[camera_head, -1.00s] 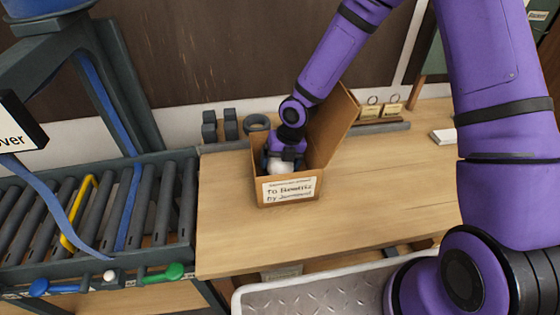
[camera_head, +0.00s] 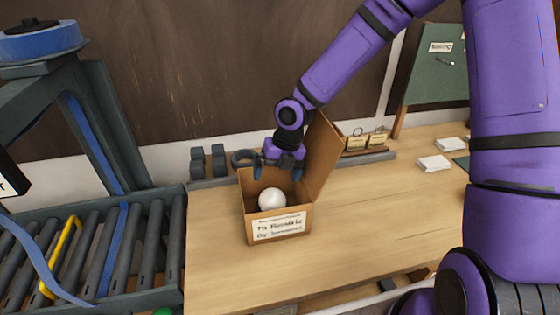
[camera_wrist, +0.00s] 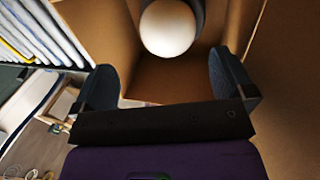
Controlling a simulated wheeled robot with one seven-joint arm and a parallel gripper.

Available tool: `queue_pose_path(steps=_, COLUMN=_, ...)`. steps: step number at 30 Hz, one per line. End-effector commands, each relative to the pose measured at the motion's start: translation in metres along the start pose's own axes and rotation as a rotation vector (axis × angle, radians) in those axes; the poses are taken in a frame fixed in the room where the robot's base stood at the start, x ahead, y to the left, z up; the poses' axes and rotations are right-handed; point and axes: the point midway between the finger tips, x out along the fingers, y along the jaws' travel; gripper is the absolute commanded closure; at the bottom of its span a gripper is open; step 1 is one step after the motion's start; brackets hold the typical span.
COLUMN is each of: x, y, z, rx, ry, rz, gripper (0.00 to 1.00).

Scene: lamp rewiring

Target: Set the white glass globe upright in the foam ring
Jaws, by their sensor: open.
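The white glass globe (camera_head: 271,199) rests inside an open cardboard box (camera_head: 248,221), near its front. In the wrist view the globe (camera_wrist: 167,28) shows at the top, beyond the fingertips, with a dark grey shape partly hidden behind it. My gripper (camera_head: 277,171) is over the back part of the box, pointing down. Its two fingers are apart with nothing between them, and the wrist view shows the open gap (camera_wrist: 162,78).
The box's raised flap (camera_head: 322,158) stands close to the right of my gripper. Dark upright blocks (camera_head: 208,161) stand left of the ring. A roller conveyor (camera_head: 95,250) lies at the left. The wooden table (camera_head: 370,215) is clear right of the box.

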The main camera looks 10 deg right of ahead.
Motion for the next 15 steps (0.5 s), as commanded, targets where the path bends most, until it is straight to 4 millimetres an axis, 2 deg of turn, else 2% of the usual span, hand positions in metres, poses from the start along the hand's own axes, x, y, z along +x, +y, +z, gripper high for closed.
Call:
queue_pose_path(steps=6, x=-0.025, y=0.000, z=0.001, rx=0.001, ry=-0.002, rz=0.000, gripper=0.00)
queue_pose_path(steps=15, x=-0.038, y=0.000, z=0.000, rx=0.000, ry=-0.001, rz=0.000, gripper=0.00)
